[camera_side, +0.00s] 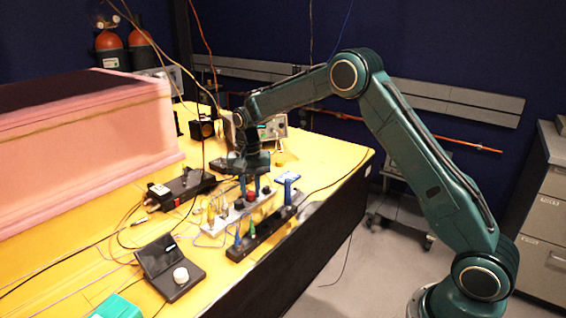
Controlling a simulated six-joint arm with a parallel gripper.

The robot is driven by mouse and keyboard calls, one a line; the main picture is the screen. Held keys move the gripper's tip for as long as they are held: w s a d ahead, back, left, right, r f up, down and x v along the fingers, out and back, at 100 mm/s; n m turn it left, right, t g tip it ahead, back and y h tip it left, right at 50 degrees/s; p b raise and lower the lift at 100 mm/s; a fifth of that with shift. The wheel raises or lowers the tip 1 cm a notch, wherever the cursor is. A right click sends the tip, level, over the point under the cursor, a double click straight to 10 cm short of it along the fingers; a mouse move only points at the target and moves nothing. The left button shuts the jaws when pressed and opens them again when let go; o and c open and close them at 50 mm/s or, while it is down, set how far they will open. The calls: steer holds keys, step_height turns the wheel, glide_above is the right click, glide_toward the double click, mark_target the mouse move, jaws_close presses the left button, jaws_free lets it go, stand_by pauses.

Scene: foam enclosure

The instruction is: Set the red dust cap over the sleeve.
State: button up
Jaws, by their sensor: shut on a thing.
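My gripper (250,188) points down over the white block (222,228), with its two blue fingers shut on the small red dust cap (250,196). The cap is low between the fingertips, close to the top of the block. Several small metallic and dark fittings stand along the block. I cannot tell which of them is the sleeve, or whether the cap touches it.
A black rack (262,238) with blue and green tools stands in front of the block, near the yellow table's edge. A black box (182,188) and a small display unit (168,266) lie to the left. Loose cables cross the table. A pink foam enclosure (85,160) stands behind.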

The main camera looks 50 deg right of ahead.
steer(key=shift+f, duration=0.15)
steer(key=o, duration=1)
step_height(320, 180, up, 14)
steer(key=shift+f, duration=0.1)
steer(key=shift+s, duration=0.1)
stand_by(0.5)
